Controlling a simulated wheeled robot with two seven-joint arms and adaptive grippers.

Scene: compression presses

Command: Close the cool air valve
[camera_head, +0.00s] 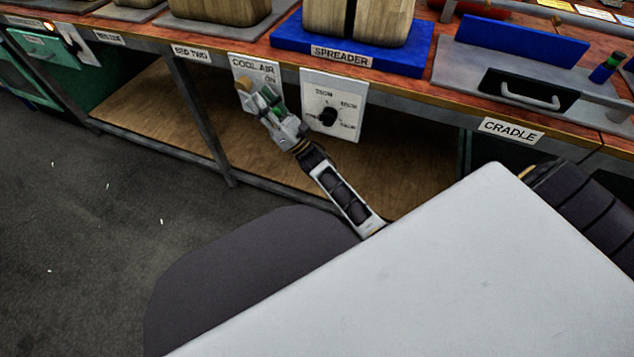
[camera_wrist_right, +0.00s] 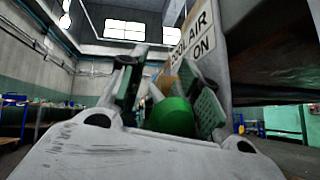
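Contact cannot be made out. A green rounded piece (camera_wrist_right: 172,117) sits nearer the palm, between the fingers. The rest of the valve is hidden. My left gripper is out of view.
A dial plate (camera_head: 334,104) with a black knob hangs just right of the valve. The blue spreader base (camera_head: 290,38) and grey cradle (camera_head: 450,68) sit on the bench above. A wooden shelf (camera_head: 150,98) lies below. Open floor (camera_head: 80,220) is at left.

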